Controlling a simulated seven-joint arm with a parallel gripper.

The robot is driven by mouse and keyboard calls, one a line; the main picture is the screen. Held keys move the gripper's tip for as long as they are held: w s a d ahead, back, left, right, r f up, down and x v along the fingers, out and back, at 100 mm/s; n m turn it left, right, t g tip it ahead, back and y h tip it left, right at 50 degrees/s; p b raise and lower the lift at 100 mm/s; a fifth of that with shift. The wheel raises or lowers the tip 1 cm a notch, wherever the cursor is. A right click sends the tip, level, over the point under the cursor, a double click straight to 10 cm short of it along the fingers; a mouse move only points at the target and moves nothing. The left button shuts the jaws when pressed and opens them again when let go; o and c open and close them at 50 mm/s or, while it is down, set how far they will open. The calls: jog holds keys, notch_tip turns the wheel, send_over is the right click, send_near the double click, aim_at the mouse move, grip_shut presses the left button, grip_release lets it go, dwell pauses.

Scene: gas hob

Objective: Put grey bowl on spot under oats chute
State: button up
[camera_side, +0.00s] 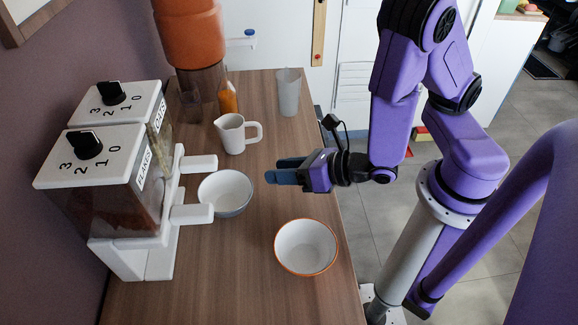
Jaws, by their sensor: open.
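The grey bowl (226,193), pale inside with a grey-blue outer wall, stands upright on the wooden counter, beside the dispenser's white levers. The dispenser has two units. The near one (90,165) has a label that reads FLAKES.
A white bowl with an orange rim (306,247) stands in front of my gripper. A white jug (237,134), an orange bottle (228,98) and a grey cup (288,92) stand farther back. A large orange-topped container (190,35) is at the back left. The near counter (230,285) is clear.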

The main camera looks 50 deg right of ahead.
jog(key=shift+r, duration=0.1)
jog(key=d+r+m+g+h, duration=0.1)
jog(key=d+r+m+h, duration=0.35)
jog(key=d+m, duration=0.25)
jog(key=d+r+m+g+h, duration=0.1)
jog(key=d+r+m+h, duration=0.3)
jog(key=d+m+h, duration=0.25)
jog(key=s+a+r+m+g+y, duration=0.2)
jog(key=s+m+g+y, duration=0.4)
jog(key=s+m+g, duration=0.4)
jog(key=s, duration=0.3)
jog(key=shift+s+a+r+y, duration=0.2)
jog(key=shift+s+y, duration=0.1)
jog(key=shift+s, duration=0.05)
jog(key=shift+m, duration=0.25)
dwell(0.7)
